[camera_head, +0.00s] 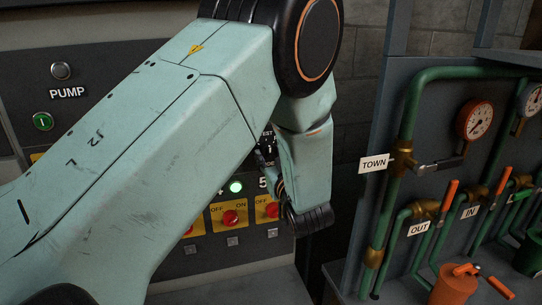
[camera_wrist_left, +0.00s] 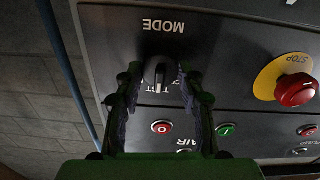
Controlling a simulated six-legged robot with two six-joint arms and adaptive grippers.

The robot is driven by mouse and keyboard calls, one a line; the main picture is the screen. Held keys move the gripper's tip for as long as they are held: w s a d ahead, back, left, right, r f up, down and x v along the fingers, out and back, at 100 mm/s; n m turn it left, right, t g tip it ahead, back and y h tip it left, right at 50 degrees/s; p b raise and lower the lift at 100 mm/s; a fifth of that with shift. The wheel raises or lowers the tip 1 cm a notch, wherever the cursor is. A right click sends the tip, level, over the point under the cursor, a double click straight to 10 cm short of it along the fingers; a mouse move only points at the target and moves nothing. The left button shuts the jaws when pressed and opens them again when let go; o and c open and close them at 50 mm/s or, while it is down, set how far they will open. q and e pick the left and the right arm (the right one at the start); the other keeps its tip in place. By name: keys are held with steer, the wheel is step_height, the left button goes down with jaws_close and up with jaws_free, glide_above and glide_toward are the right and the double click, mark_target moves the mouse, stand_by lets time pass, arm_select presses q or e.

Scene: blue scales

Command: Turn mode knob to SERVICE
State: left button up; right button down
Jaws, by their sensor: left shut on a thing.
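The mode knob (camera_wrist_left: 158,72) shows in the left wrist view on a dark panel, under the upside-down word MODE. It is a dark knob with a light pointer face. My left gripper (camera_wrist_left: 157,88) has its two fingers on either side of the knob and is shut on it. Part of a label beside the knob shows, but the fingers hide the rest, so I cannot tell the setting. In the head view my left arm covers most of the knob area, and only a little of the left gripper (camera_head: 266,158) shows. My right gripper is not in view.
A yellow-backed red STOP button (camera_wrist_left: 297,90) sits beside the knob. A red button (camera_wrist_left: 161,127) and a green button (camera_wrist_left: 225,131) are close to the fingers. In the head view, red OFF/ON switches (camera_head: 230,217) sit low on the panel, and green pipes (camera_head: 408,110) stand at right.

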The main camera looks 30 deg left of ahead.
arm_select(q)
steer(key=shift+a, duration=0.15)
steer(key=shift+c, duration=0.7)
steer(key=c, duration=0.3)
steer(key=shift+w+f, duration=0.1)
steer(key=n+b, duration=0.4)
steer(key=n, duration=0.1)
steer(key=shift+f+b, duration=0.2)
steer(key=shift+b, duration=0.2)
steer(key=n+b, duration=0.4)
steer(key=n, duration=0.1)
steer(key=shift+r, duration=0.15)
